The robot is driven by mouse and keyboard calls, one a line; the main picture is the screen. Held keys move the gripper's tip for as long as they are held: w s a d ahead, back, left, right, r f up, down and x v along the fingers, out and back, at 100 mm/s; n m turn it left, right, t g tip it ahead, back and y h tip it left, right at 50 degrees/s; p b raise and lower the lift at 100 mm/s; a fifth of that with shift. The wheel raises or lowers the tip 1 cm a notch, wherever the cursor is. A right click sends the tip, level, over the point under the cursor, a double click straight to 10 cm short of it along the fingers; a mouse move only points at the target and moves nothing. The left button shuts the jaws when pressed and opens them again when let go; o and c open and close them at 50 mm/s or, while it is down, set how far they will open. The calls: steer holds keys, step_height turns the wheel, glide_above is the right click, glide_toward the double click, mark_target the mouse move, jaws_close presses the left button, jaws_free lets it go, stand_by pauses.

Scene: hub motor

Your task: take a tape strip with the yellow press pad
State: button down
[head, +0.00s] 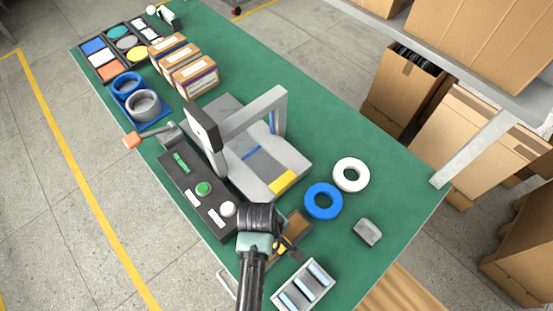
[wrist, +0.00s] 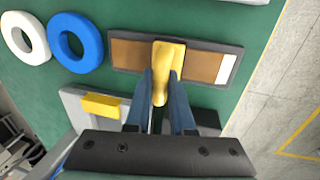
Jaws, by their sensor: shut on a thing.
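The yellow press pad (wrist: 166,70) is shut between the two fingers of my gripper (wrist: 162,98). Its yellow end points at a dark-framed tray (wrist: 120,35) with a brown surface (wrist: 205,66) and a white patch (wrist: 227,68) at the right end. The pad overlaps the middle of the tray in the wrist view; I cannot tell whether it touches. No separate tape strip can be made out on the pad, and its underside is hidden. In the head view my gripper (head: 287,246) is over the tray (head: 299,223), partly covering it.
A blue ring (head: 323,215), a white ring (head: 366,175) and a grey block (head: 367,232) lie to the right. A tray with grey rollers (head: 291,299) is near the front. A grey press frame (head: 283,120) and a black button panel (head: 178,178) stand to the left.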

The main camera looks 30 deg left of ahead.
steer(key=shift+f+b, duration=0.35)
steer(key=shift+f, duration=0.15)
stand_by(0.5)
steer(key=shift+s+f, duration=0.1)
steer(key=shift+f, duration=0.05)
stand_by(1.3)
steer(key=shift+p, duration=0.35)
step_height(320, 180, up, 7)
steer(key=p, duration=0.7)
stand_by(0.6)
